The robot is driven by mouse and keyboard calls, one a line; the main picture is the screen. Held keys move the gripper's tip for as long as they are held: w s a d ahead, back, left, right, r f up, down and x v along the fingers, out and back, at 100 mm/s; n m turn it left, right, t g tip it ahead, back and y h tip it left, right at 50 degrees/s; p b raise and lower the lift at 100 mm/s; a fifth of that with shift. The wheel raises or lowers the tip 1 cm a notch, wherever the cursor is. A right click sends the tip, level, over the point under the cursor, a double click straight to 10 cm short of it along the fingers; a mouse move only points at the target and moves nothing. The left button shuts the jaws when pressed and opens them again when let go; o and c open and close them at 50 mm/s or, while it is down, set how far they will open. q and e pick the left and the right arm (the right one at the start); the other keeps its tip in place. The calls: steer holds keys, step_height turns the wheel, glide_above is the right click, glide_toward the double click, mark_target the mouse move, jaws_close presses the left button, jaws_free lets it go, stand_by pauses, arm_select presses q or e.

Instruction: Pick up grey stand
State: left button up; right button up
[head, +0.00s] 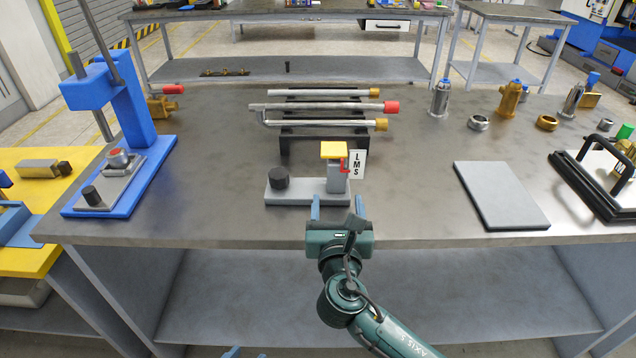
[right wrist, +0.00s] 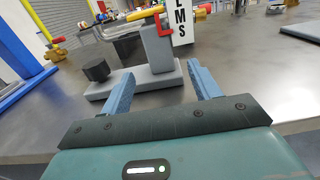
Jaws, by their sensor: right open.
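The grey stand (head: 309,196) is on the metal table near its front edge. It has a flat base with a black knob at the left and an upright post with a yellow top, a red part and a white LMS label at the right. My right gripper (head: 337,206) is open and empty at the near side of the stand. In the right wrist view, the stand's post (right wrist: 160,50) is beyond the spread blue fingers (right wrist: 162,82). A small blue tip at the bottom of the head view may be my left gripper (head: 231,352); the rest is cut off.
A black rack (head: 283,143) with metal pipes is behind the stand. A blue fixture (head: 165,155) stands at the left. A grey plate (head: 500,195) lies at the right, near a black-framed tray (head: 585,190). Table space either side of the stand is clear.

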mark_target(337, 183)
steer(key=w, duration=0.8)
steer(key=shift+w+d, duration=0.1)
steer(key=shift+w, duration=0.15)
steer(key=shift+c, duration=0.5)
jaws_close()
steer(key=shift+r, duration=0.1)
